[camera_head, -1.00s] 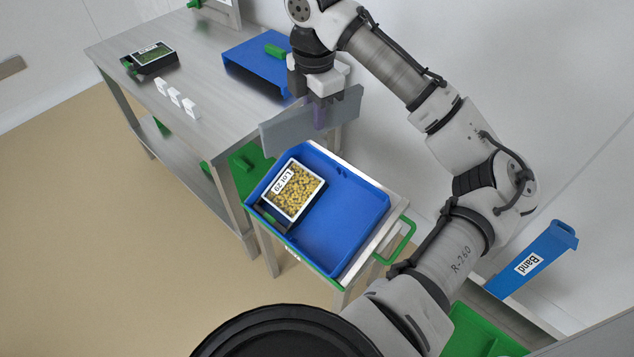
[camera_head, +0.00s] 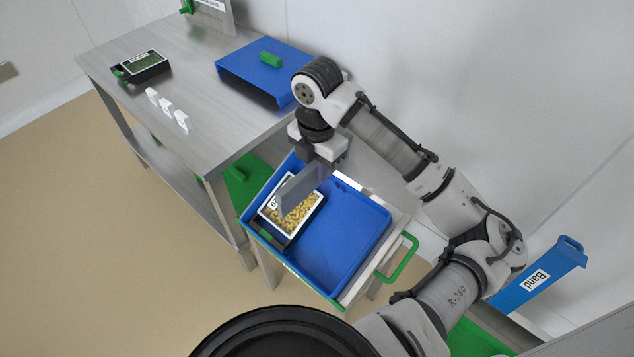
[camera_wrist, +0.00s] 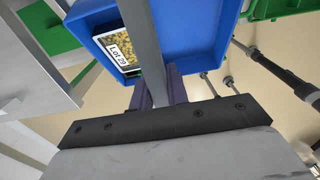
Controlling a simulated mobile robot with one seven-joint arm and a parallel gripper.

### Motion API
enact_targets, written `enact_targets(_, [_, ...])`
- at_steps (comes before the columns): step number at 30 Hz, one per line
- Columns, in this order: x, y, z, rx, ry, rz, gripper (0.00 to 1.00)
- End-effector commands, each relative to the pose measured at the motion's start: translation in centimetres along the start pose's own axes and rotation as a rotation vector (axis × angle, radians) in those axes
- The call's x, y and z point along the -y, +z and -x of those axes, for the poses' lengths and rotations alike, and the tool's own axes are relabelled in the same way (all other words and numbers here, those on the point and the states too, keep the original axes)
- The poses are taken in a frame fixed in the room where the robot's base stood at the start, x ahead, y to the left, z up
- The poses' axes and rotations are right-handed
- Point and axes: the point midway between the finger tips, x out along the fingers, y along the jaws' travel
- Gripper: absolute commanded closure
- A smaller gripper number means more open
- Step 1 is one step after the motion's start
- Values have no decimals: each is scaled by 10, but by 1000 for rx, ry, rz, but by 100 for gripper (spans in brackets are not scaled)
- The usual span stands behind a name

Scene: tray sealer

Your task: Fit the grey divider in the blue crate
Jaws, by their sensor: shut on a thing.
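My gripper (camera_head: 316,168) is shut on the grey divider (camera_head: 298,190), a flat upright plate. It holds the divider above the blue crate (camera_head: 365,250), over the part where a labelled tray lies. In the wrist view the divider (camera_wrist: 143,50) runs away from the purple fingers (camera_wrist: 158,92), with the blue crate (camera_wrist: 190,50) beyond it. The tray of yellow pieces (camera_head: 295,218), marked "Lot 29", lies in the crate's left part; the divider hides some of it. The crate's right part is empty. I cannot tell whether the divider touches the crate.
The crate stands on a cart with a green handle (camera_head: 402,258). To the left is a metal table (camera_head: 190,75) with a blue box-like cover (camera_head: 262,70), a green-filled tray (camera_head: 145,67) and white blocks (camera_head: 167,108). A blue "Band" holder (camera_head: 540,275) stands at right.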

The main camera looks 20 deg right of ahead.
Motion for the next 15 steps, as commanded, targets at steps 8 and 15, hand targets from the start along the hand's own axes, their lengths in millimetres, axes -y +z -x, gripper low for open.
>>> enact_targets(8, [0,0,-23,-1,-1,-1,100])
enact_targets(15, [0,0,-52,0,-1,0,100])
